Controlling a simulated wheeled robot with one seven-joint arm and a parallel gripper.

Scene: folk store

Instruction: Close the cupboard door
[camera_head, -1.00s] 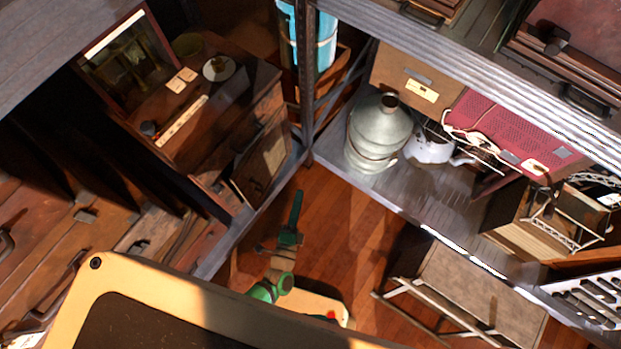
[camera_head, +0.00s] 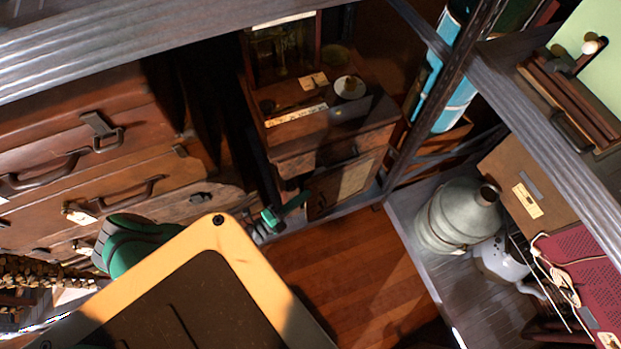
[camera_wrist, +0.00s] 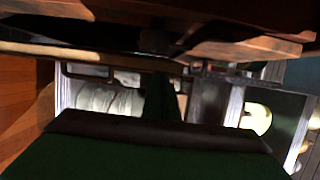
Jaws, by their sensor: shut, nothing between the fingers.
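The cupboard is a dark wooden cabinet (camera_head: 290,162) standing on a low shelf in the head view. Its door (camera_head: 345,184), with a paler inset panel, stands partly open at the cabinet's front. My green gripper (camera_head: 299,202) is shut and empty, low in front of the cabinet, with its tip at the door's left edge. I cannot tell whether it touches the door. In the wrist view my gripper (camera_wrist: 160,95) points ahead in shadow, beneath a dark wooden edge. The door is not clearly identifiable there.
Brown suitcases (camera_head: 100,135) are stacked at the left. A metal shelf post (camera_head: 440,105) stands right of the cupboard. A grey-green metal canister (camera_head: 460,215) sits on the right shelf. The wooden floor (camera_head: 340,265) in front is clear.

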